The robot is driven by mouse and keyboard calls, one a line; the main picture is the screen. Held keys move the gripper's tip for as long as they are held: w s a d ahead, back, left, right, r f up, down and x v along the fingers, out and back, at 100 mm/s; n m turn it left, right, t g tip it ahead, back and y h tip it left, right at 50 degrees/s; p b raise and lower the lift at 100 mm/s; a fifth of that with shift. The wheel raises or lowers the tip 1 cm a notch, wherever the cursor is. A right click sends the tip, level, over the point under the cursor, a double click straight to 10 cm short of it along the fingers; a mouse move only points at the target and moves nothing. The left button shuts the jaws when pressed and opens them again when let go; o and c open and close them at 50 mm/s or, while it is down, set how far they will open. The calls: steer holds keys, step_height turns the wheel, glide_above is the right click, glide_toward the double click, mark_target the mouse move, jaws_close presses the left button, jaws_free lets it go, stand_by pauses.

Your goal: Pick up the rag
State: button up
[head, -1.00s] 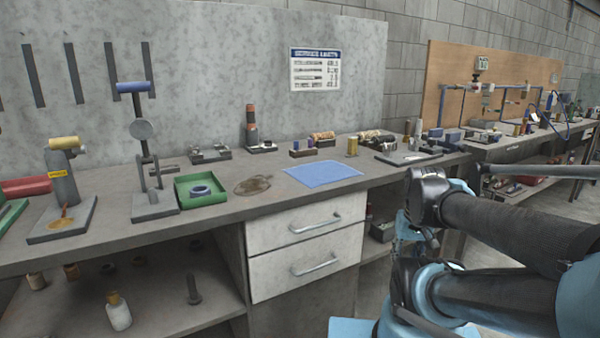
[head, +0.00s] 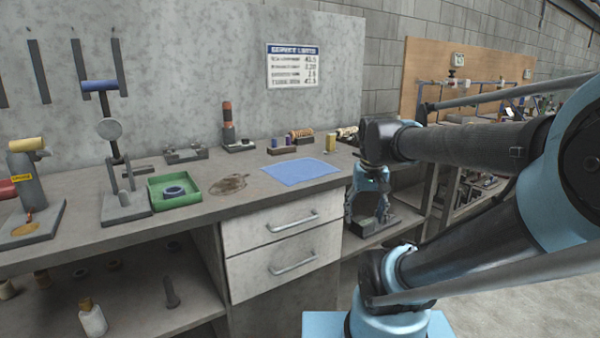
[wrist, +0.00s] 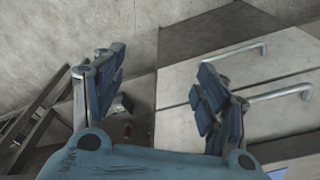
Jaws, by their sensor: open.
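The rag (head: 300,171) is a flat blue cloth. It lies on the grey workbench top near the front edge, above the drawers, in the head view. My gripper (head: 368,212) hangs to the right of the rag and lower, in front of the bench beside the drawers, with its fingers pointing down. It is apart from the rag. In the wrist view my gripper (wrist: 160,105) has its two fingers spread wide with nothing between them.
The workbench (head: 130,235) has two drawers (head: 285,240) with protruding handles. A brown stain-like patch (head: 228,185) and a green tray (head: 178,188) lie left of the rag. Small parts (head: 283,146) stand behind it. A metal stand (head: 118,175) rises further left.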

steer(key=w+a+r+m+g, duration=0.1)
steer(key=w+a+r, duration=0.7)
steer(key=w+r, duration=0.45)
step_height(320, 180, up, 3)
steer(key=m, duration=0.1)
glide_above(300, 169)
steer(key=shift+g, duration=0.4)
steer(key=shift+w+f, duration=0.1)
steer(key=shift+f, duration=4.55)
steer(key=shift+f, duration=0.15)
steer(key=shift+c, duration=0.3)
steer(key=c, duration=0.6)
steer(key=shift+c, duration=0.3)
steer(key=c, duration=0.9)
jaws_close()
